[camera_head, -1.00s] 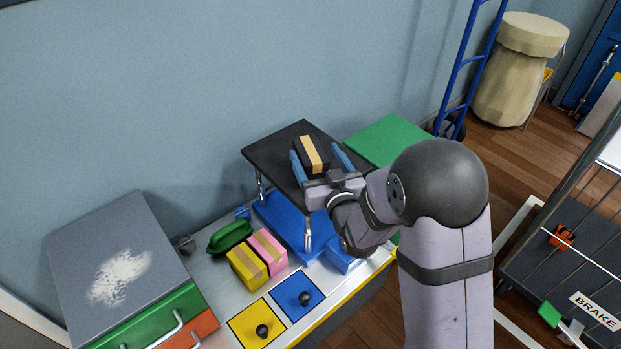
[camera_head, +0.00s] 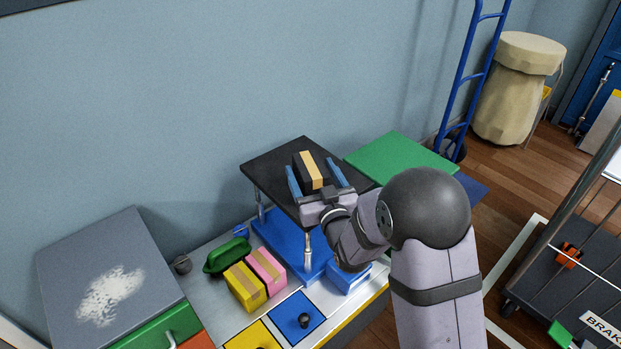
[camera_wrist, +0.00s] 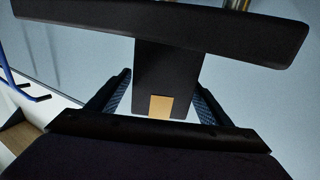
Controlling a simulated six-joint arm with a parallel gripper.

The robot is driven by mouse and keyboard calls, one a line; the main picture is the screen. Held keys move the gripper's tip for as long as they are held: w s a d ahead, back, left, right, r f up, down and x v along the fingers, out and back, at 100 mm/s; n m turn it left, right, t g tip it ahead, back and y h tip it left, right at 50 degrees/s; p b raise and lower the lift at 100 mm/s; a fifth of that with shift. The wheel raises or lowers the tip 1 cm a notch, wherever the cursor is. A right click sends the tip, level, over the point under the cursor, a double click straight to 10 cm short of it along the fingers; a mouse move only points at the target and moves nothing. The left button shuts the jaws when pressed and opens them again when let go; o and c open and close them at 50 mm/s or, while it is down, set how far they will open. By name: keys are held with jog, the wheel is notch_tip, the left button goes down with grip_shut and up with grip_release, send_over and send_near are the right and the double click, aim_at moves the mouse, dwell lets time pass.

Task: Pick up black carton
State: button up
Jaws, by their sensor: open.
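The black carton (camera_head: 311,170) has a tan tape stripe and sits on the raised black platform (camera_head: 271,165). My gripper (camera_head: 311,164) is open, with one blue finger on each side of the carton. In the wrist view the carton (camera_wrist: 165,75) stands between the padded fingers of my gripper (camera_wrist: 162,90), with the tape end facing me. A gap shows beside each finger there, and the carton appears ungripped. The platform's dark edge (camera_wrist: 230,32) crosses the top of the wrist view. My gripper hides part of the carton's near side in the head view.
Below the platform are a blue base (camera_head: 290,245), a yellow carton (camera_head: 244,286), a pink carton (camera_head: 266,268) and a green object (camera_head: 226,256). A green panel (camera_head: 395,155) lies right of the platform. The wall (camera_head: 200,100) is close behind.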

aim_at(306, 161)
jog(key=x, duration=0.1)
jog(key=b+x, duration=0.1)
jog(key=x, duration=0.1)
jog(key=shift+a+f, duration=0.1)
jog(key=shift+f, duration=0.15)
jog(key=shift+x, duration=0.75)
jog(key=shift+r, duration=0.1)
jog(key=shift+c, duration=0.6)
jog(key=c, duration=1.4)
jog(key=shift+o, duration=0.2)
jog(key=shift+r, duration=0.2)
notch_tip(306, 161, up, 10)
jog(key=p, duration=0.3)
jog(key=shift+f, duration=0.15)
